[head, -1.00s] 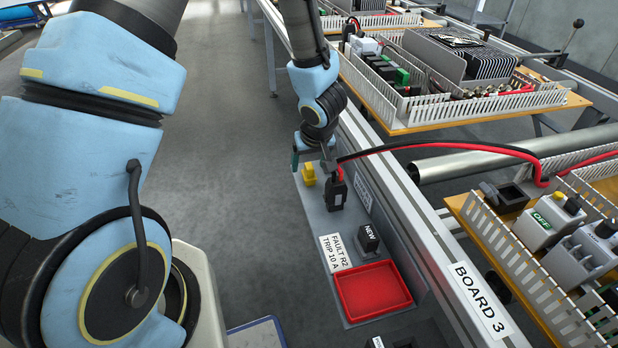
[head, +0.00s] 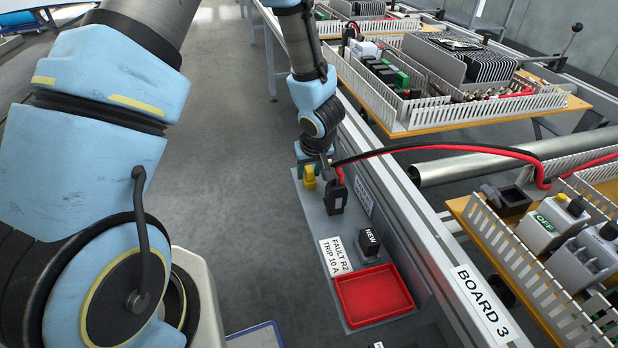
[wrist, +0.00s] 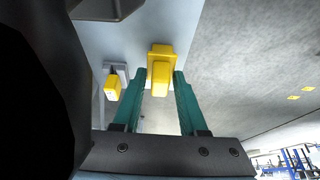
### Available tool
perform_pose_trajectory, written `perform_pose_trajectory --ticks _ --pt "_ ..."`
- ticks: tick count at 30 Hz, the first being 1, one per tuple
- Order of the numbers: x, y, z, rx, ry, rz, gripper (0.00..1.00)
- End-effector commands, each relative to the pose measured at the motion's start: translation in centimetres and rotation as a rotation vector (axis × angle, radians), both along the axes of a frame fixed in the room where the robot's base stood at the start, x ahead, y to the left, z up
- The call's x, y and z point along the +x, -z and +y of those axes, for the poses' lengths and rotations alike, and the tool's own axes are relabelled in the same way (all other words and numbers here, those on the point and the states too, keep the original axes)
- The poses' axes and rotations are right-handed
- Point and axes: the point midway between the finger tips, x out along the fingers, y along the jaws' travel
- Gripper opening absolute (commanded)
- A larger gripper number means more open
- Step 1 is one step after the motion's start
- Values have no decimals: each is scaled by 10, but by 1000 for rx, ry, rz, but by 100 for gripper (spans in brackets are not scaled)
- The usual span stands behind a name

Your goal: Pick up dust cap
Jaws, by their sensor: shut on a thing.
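The yellow dust cap (head: 309,178) is at the far end of the grey shelf, and my gripper (head: 302,167) is at it from above. In the wrist view the cap (wrist: 159,70) is a yellow block between the two teal fingertips of my gripper (wrist: 160,82). The fingers are shut on it. Whether the cap still touches the shelf cannot be told. A second, smaller yellow piece (wrist: 112,88) sits on a grey mount to the left in the wrist view, apart from the fingers.
A black connector (head: 336,197) with red and black cables stands close beside the cap. Nearer on the shelf are a black block marked NEW (head: 368,243), a FAULT R2 label (head: 336,257) and a red tray (head: 374,295). A rail runs along the right.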

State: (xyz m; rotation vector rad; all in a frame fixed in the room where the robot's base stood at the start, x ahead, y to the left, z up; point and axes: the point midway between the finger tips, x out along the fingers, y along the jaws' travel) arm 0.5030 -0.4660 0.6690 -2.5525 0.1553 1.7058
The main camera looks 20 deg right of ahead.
Motion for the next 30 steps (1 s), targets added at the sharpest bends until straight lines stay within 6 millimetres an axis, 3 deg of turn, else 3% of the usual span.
perform_pose_trajectory --ticks 5,16,30 --pt "0 0 0 0 0 0 0" --pt "0 -5 0 0 0 -1 0" --pt "0 -88 0 -1 -2 -2 0"
